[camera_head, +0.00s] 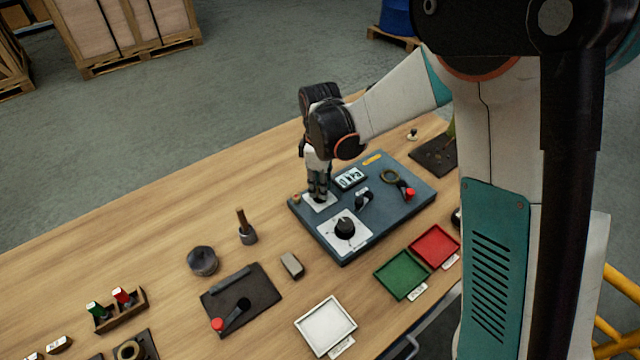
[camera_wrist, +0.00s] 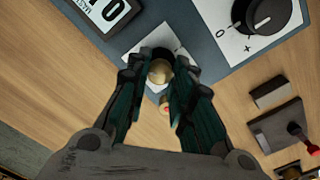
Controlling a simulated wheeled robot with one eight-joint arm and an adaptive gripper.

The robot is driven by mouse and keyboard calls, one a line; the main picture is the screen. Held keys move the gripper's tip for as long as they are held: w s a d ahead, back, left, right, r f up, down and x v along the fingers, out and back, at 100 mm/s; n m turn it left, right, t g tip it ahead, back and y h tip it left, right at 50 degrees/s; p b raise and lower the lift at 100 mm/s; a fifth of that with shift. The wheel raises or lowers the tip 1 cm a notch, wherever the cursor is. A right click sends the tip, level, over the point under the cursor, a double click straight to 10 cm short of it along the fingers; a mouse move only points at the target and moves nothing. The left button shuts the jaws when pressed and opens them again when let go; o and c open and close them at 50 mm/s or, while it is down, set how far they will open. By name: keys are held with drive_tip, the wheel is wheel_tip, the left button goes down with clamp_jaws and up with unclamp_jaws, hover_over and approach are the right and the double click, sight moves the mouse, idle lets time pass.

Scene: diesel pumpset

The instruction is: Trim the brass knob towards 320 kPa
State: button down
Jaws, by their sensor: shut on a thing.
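The brass knob (camera_wrist: 159,72) sits between the fingertips of my gripper (camera_wrist: 161,82) in the wrist view, over a white plate on the blue-grey panel. The fingers are shut on it from both sides. In the head view my gripper (camera_head: 318,192) points down at the panel's (camera_head: 398,207) far left corner and hides the knob.
A black dial (camera_head: 345,226) on a white plate is close in front of the gripper. Red-tipped levers, a green tray (camera_head: 402,275), a red tray (camera_head: 435,247) and a white tray (camera_head: 326,326) are nearer. The bench's left back is clear.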

drive_tip(key=m, duration=0.3)
drive_tip(key=shift+m, duration=2.2)
drive_tip(key=c, duration=1.4)
unclamp_jaws()
drive_tip(key=shift+o, duration=0.2)
drive_tip(key=shift+r, duration=0.1)
